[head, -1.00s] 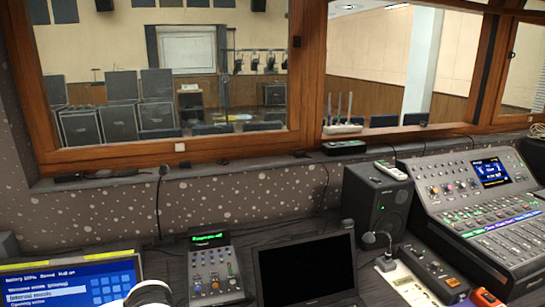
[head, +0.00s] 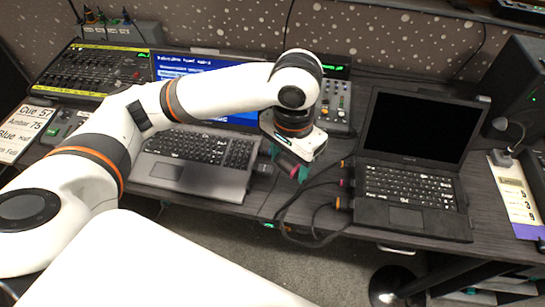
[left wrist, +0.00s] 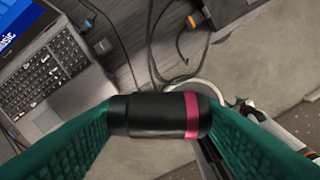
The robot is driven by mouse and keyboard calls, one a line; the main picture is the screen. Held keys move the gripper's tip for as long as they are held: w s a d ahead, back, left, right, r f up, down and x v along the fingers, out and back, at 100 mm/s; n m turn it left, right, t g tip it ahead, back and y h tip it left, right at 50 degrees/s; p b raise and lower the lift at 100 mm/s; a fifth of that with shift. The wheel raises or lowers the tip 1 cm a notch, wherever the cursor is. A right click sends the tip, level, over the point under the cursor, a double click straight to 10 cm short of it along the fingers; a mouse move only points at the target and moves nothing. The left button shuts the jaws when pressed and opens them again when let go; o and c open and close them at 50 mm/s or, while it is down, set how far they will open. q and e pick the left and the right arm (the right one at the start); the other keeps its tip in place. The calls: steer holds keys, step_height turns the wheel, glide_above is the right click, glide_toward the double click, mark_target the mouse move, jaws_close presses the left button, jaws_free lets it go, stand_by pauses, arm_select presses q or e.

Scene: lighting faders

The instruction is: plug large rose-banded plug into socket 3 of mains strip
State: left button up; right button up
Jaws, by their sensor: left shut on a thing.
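The large plug (left wrist: 155,115) is black with a rose band and lies crosswise between the teal fingers of my left gripper (left wrist: 157,118). In the head view my left gripper (head: 289,163) is shut on this plug, above the desk's front edge between the two laptops. A grey box with a row of sockets (head: 118,33), which looks like the mains strip, is at the back left. Several banded plugs stand at it; its socket numbers are too small to read. My right gripper cannot be made out clearly; teal and white parts show at the lower right.
A laptop (head: 205,170) sits under my left arm, another laptop (head: 413,195) to the right. Cables with banded ends lie between them. A lighting desk (head: 92,72) is in front of the socket box. A small mixer (head: 338,103) and a speaker (head: 515,90) stand behind.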

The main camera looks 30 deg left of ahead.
arm_select(q)
steer(key=w+d+r+m, duration=0.3)
steer(key=d+r+m, duration=0.25)
steer(key=d, duration=0.25)
steer(key=w+d+f+m, duration=0.4)
steer(key=m, duration=0.1)
steer(key=s+a+r+n, duration=0.6)
steer(key=a+r+n, duration=0.15)
steer(key=r, duration=0.25)
steer(key=w+d+n, duration=0.5)
steer(key=w+d, duration=0.3)
steer(key=d, duration=0.2)
steer(key=s+a+f+m, duration=0.1)
steer(key=a+f+m, duration=0.5)
steer(key=f+m, duration=0.5)
steer(key=s+a+f+m, duration=0.1)
steer(key=a+f+m, duration=0.6)
steer(key=f+m, duration=0.4)
step_height(320, 180, down, 4)
steer(key=shift+a+f+m, duration=0.1)
steer(key=shift+a+m, duration=0.1)
steer(key=shift+m, duration=0.1)
